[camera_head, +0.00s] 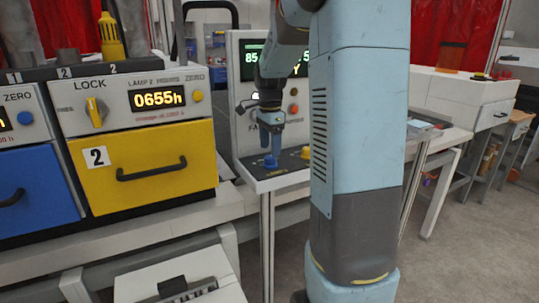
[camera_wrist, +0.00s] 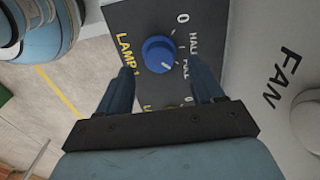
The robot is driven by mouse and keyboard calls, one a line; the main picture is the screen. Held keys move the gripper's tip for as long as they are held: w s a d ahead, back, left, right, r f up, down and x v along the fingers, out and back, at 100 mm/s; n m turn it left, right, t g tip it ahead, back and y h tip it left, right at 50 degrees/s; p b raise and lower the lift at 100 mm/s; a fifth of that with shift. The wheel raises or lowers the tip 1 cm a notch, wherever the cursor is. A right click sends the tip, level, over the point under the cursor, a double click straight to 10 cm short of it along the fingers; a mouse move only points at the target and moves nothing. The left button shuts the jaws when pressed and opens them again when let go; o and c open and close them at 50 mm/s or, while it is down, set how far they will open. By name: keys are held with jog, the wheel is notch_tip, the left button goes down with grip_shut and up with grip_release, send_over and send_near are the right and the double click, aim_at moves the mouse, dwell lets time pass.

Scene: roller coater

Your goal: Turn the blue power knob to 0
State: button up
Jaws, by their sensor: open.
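The blue knob (camera_wrist: 159,53) sits on a dark panel (camera_wrist: 210,13) with a yellow LAMP 1 label and white marks 0, HALF and FULL. Its small white pointer line faces the lower right, roughly toward FULL, away from the 0 at the top right. My gripper (camera_wrist: 160,70) is open, with one finger on each side of the knob's near part; I cannot tell whether they touch it. In the head view my gripper (camera_head: 270,143) points down just over the blue knob (camera_head: 271,161).
A yellow knob (camera_head: 305,153) stands right of the blue one. A light FAN panel with a pale round knob (camera_wrist: 308,124) lies to the right in the wrist view. The yellow drawer unit (camera_head: 140,185) stands left of the control panel.

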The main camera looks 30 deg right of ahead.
aim_at(270, 161)
jog(key=shift+f, duration=1.75)
